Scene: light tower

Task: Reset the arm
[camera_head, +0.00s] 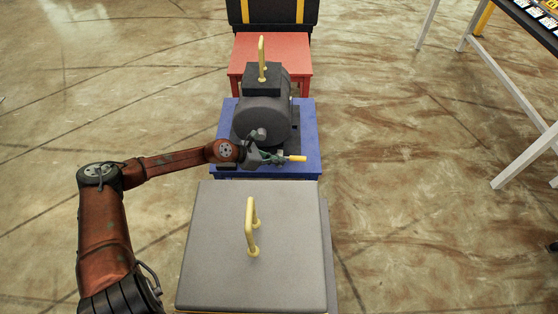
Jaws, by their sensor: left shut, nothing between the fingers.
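My left arm comes in from the lower left and bends across to the right. My left gripper (282,157) is at the front of the dark grey motor-like machine (262,121), which stands on a blue table (309,140). The gripper is shut and empty. A short yellow handle (297,159) lies right at the fingertips; whether they touch cannot be told. My right gripper is not in view.
A grey box with a flat lid (215,245) and yellow handle (250,226) stands in front, near my arm. Behind the machine are a red table (300,58) and a black case (275,12). A white-legged table (510,85) stands at right; the floor between is clear.

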